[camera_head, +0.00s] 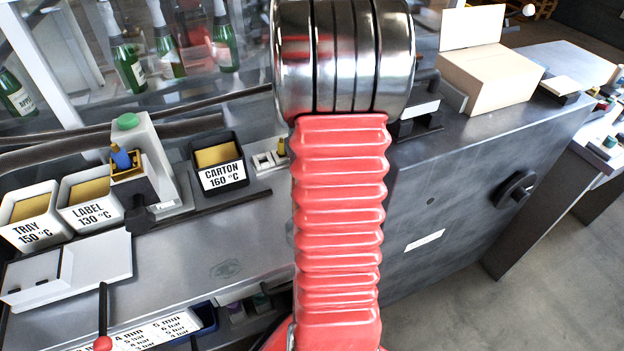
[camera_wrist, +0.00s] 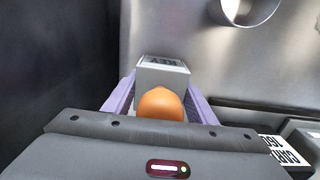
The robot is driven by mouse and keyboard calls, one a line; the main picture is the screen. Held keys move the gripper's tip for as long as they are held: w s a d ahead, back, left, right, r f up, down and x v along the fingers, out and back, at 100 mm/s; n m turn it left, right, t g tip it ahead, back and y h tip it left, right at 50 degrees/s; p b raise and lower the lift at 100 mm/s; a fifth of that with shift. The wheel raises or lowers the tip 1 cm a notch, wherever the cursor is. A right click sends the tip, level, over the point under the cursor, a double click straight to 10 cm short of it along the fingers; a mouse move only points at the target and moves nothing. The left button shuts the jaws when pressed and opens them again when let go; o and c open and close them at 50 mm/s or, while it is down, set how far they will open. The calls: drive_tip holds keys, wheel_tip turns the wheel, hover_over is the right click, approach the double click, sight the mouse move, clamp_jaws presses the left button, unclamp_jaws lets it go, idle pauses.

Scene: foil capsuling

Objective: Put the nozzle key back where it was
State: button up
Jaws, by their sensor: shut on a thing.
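In the wrist view, my gripper (camera_wrist: 158,92) has two purple fingers closed on either side of an orange rounded knob, which I take to be the nozzle key (camera_wrist: 160,106). Its lower part is hidden by the gripper body, and I cannot see its tip. A light grey block with a dark printed top (camera_wrist: 162,72) is just beyond the knob, between the fingertips; I cannot tell if they touch. In the head view, my arm hides the gripper and the key.
The metal bench holds tubs marked TRAY (camera_head: 32,214), LABEL (camera_head: 90,202) and CARTON (camera_head: 219,165). A white stand with a green button (camera_head: 127,121) is between them. A cardboard box (camera_head: 490,77) sits at right. Bare bench (camera_head: 235,235) lies in front of the tubs.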

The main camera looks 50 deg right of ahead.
drive_tip(key=shift+f, duration=0.25)
drive_tip(key=shift+f, duration=0.1)
drive_tip(key=o, duration=1.2)
drive_tip(key=shift+o, duration=0.2)
wheel_tip(320, 180, up, 12)
drive_tip(key=shift+r, duration=0.1)
idle(0.4)
